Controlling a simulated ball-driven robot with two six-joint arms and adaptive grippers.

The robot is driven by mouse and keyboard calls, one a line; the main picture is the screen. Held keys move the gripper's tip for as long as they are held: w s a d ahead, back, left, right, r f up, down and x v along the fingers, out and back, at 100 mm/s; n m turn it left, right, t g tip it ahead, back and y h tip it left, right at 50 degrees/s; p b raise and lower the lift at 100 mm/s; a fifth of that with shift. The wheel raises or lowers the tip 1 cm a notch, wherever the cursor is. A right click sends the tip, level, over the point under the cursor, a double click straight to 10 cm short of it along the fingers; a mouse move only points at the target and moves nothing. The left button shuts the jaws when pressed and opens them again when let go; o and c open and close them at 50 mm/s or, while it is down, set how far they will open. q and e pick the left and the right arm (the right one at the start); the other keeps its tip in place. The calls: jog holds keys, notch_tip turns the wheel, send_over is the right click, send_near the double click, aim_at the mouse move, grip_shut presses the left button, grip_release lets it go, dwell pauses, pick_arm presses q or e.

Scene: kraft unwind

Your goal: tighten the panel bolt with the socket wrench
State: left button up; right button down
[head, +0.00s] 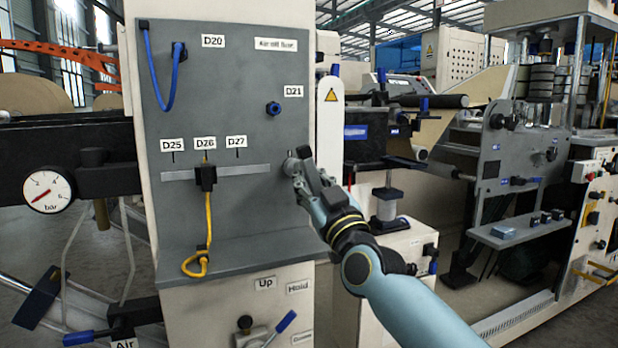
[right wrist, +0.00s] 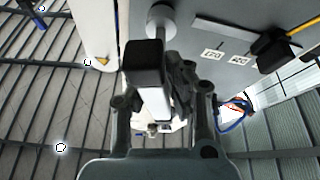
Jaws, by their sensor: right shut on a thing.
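My right gripper (head: 303,168) is at the right edge of the grey panel (head: 225,75), below the label D21. A round silver socket end (right wrist: 160,18) lies just beyond the fingertips, at the panel face. I cannot tell whether it touches the panel. The panel bolt itself is not clearly visible; the socket and gripper cover that spot. My left gripper is not in view.
A blue knob (head: 273,108) sits on the panel above my gripper. A rail (head: 240,171) to the left carries a black sensor (head: 206,177) with a yellow cable (head: 208,225). A grey ledge (head: 240,250) juts out below. A white post (head: 329,125) stands close on the right.

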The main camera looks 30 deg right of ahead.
aim_at(314, 174)
jog(key=shift+s+a+r+p, duration=0.15)
jog(key=shift+s+p, duration=0.4)
jog(key=shift+s, duration=0.75)
jog(key=shift+s+a+p, duration=0.1)
jog(key=shift+s+p, duration=0.25)
jog(key=shift+s, duration=0.85)
